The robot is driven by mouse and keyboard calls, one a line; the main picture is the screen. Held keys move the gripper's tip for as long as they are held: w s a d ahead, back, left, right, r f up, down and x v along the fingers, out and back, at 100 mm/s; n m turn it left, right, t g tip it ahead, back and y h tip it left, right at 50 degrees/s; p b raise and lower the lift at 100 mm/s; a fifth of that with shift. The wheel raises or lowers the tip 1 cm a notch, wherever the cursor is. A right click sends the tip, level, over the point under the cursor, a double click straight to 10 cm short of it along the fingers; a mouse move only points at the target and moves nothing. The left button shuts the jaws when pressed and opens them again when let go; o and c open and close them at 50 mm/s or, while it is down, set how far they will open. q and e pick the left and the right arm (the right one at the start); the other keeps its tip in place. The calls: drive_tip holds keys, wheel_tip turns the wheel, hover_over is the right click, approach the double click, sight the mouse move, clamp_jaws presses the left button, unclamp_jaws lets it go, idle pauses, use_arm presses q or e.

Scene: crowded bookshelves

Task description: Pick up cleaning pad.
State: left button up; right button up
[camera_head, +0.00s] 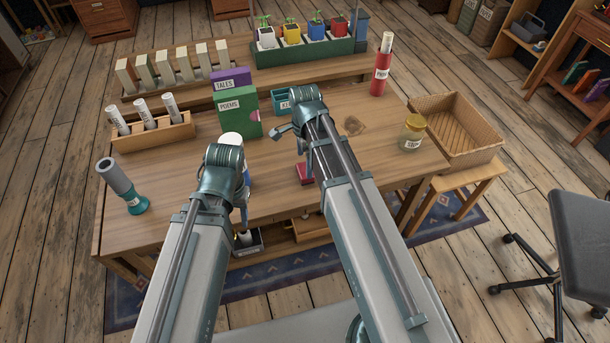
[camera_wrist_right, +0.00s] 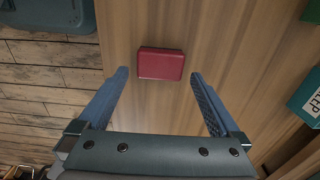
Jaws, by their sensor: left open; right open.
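A small red rectangular block, which looks like the cleaning pad (camera_head: 304,173), lies flat on the wooden workbench (camera_head: 350,150). My right arm partly covers it in the head view. In the right wrist view the red pad (camera_wrist_right: 161,64) lies just ahead of the fingertips, centred between them. My right gripper (camera_wrist_right: 159,74) is open and empty, pointing down at the bench; in the head view it is mostly hidden by its own wrist. My left gripper (camera_head: 242,205) is over the bench's front part, left of the pad, and its fingers are hard to make out.
A white-topped item (camera_head: 231,138) is partly hidden by my left arm. A jar (camera_head: 412,133) and red cylinder (camera_head: 381,66) stand to the right.

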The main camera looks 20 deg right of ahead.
sight(305, 167)
drive_tip(key=shift+f+b, duration=2.6)
drive_tip(key=shift+f, duration=0.05)
drive_tip(key=shift+r, duration=0.1)
drive_tip(key=c, duration=1.1)
drive_tip(key=shift+r+p, duration=0.7)
drive_tip(key=shift+p, duration=0.1)
wheel_tip(305, 167, up, 3)
drive_tip(key=p, duration=0.3)
drive_tip(key=w+d, duration=0.2)
drive_tip(key=w, duration=0.2)
drive_tip(key=w+d, duration=0.3)
drive_tip(key=w, duration=0.2)
drive_tip(key=w+d, duration=0.2)
drive_tip(key=w, duration=0.3)
drive_tip(key=shift+w+d+r+p, duration=0.1)
drive_tip(key=shift+d+r+p, duration=0.2)
drive_tip(key=shift+d, duration=0.05)
